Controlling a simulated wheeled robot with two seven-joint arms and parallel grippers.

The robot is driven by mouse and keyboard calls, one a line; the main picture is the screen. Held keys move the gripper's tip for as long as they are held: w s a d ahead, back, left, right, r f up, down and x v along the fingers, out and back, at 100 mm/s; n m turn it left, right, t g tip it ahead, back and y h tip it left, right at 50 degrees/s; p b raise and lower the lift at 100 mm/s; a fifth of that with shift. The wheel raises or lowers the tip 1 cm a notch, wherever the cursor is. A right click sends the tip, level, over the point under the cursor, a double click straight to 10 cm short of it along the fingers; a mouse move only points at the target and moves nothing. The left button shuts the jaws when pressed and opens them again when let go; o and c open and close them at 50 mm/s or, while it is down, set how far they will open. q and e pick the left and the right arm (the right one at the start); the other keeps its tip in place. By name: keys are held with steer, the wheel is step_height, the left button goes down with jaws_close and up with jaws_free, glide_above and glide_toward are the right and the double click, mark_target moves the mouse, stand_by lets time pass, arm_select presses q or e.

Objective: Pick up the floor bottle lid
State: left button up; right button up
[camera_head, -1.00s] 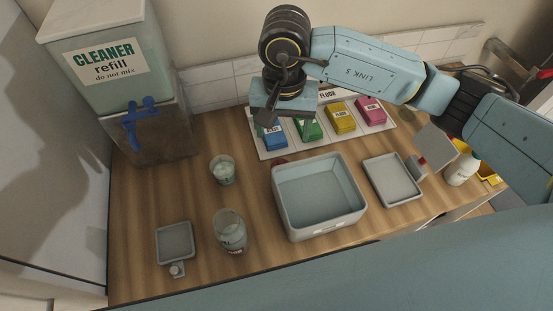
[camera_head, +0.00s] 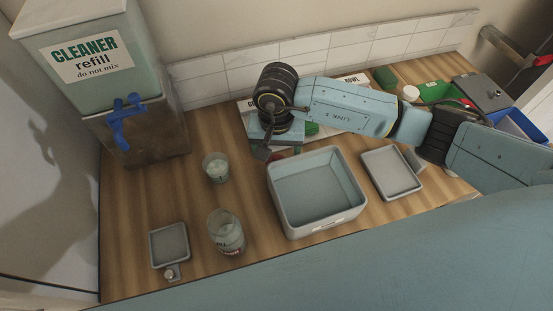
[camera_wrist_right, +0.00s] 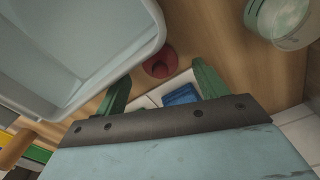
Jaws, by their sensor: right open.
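A round red lid (camera_wrist_right: 160,64) lies on the wooden counter in the right wrist view, close beside the grey bin (camera_wrist_right: 135,72). I cannot tell from its markings whether it is the floor bottle's. My right gripper (camera_wrist_right: 161,84) is open, with its two green fingers apart and the lid between and just beyond their tips. Nothing is held. In the head view my right gripper (camera_head: 262,150) is low over the counter at the bin's back left corner, and it mostly hides the lid there. My left gripper is not in view.
The grey bin's wall (camera_head: 318,227) stands close to the right gripper. A small glass cup (camera_head: 216,168) and a jar (camera_head: 226,232) stand to the left. Grey trays (camera_head: 391,172) lie on both sides. The cleaner tank (camera_head: 100,85) is at the back left.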

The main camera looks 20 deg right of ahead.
steer(key=shift+f, duration=1.45)
steer(key=c, duration=1)
steer(key=shift+w+r, duration=0.1)
steer(key=shift+r, duration=0.05)
